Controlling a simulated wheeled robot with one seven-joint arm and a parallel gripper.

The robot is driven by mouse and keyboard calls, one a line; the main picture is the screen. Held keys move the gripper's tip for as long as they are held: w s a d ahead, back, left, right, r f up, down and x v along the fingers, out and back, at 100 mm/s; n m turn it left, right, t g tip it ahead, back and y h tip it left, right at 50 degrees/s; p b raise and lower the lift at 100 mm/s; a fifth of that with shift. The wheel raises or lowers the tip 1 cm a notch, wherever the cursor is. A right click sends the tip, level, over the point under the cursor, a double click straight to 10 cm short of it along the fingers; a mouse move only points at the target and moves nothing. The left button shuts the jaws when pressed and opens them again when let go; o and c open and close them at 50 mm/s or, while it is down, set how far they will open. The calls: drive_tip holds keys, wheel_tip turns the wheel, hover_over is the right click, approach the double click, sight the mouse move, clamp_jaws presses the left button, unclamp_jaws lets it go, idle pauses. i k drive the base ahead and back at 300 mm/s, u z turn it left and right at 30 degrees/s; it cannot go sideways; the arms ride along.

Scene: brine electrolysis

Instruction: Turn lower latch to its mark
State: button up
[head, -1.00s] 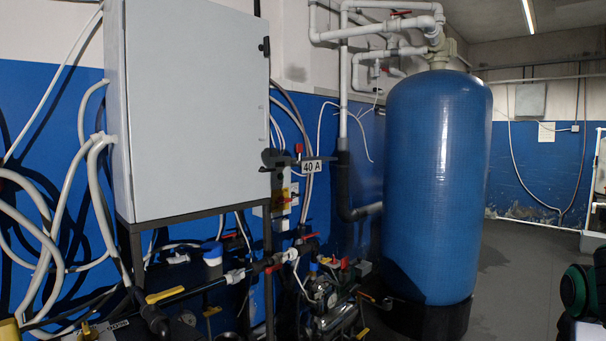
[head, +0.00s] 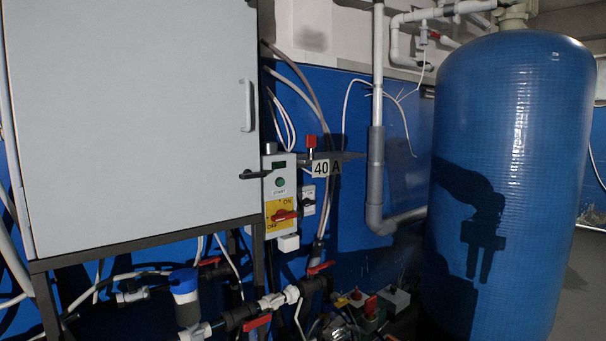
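The lower latch (head: 254,175) is a small black lever at the right edge of the large grey cabinet (head: 130,110). It lies roughly horizontal, below a pale vertical door handle (head: 248,106). I cannot make out its mark. My gripper is not in view. A shadow of an arm with two finger shapes falls on the blue tank (head: 515,110) to the right, with a gap between the fingers.
Pipes and a red-handled valve (head: 257,321) lie below. A grey pipe (head: 376,150) runs between cabinet and tank.

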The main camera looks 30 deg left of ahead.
sight(249, 175)
drive_tip(key=u, duration=0.35)
drive_tip(key=i, duration=1.1)
drive_tip(key=u, duration=0.55)
